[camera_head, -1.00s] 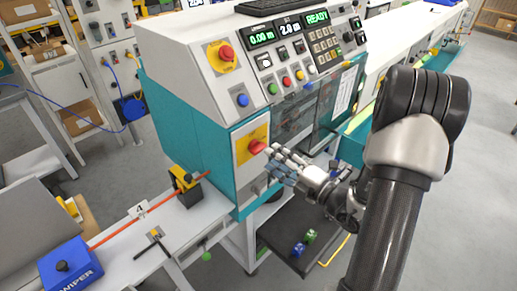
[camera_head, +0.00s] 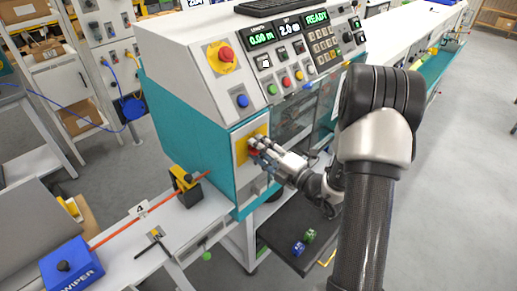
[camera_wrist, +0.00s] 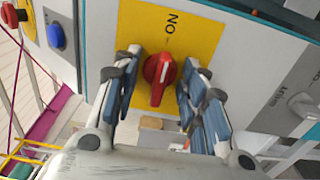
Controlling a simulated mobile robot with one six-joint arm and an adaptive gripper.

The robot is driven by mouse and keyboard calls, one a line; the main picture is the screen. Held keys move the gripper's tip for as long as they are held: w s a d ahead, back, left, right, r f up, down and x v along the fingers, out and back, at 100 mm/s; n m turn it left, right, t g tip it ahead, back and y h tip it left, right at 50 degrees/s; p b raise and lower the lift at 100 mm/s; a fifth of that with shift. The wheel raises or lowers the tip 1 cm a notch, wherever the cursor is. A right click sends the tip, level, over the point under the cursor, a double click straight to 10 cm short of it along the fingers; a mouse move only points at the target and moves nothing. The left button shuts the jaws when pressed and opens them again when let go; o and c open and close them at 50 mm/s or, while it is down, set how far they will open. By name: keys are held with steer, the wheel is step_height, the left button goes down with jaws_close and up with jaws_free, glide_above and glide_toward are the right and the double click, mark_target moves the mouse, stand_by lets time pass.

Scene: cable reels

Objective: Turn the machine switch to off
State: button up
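The machine switch is a red knob (camera_wrist: 158,72) on a yellow plate (camera_wrist: 200,38) on the machine's front. My gripper (camera_wrist: 160,62) is open, with one finger on each side of the knob. Small gaps show between the fingers and the knob. In the head view, my gripper (camera_head: 257,147) is at the yellow plate (camera_head: 240,151) and mostly hides the knob. No OFF mark can be read.
A red emergency button (camera_head: 226,54) and a blue button (camera_head: 242,101) sit above the switch. The panel display (camera_head: 317,18) reads READY. A cable guide (camera_head: 186,186) stands on the bench at left. A dark tray (camera_head: 290,232) lies below my gripper.

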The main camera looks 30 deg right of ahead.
steer(key=c, duration=0.5)
steer(key=shift+o, duration=0.2)
steer(key=n+b, duration=0.3)
steer(key=n, duration=0.2)
steer(key=shift+f+n+b, duration=0.1)
steer(key=shift+n+b, duration=2.05)
steer(key=shift+n, duration=0.55)
steer(key=shift+n+b, duration=3.3)
steer(key=shift+b, duration=0.05)
steer(key=o, duration=0.8)
steer(key=v, duration=0.8)
steer(key=shift+p, duration=0.3)
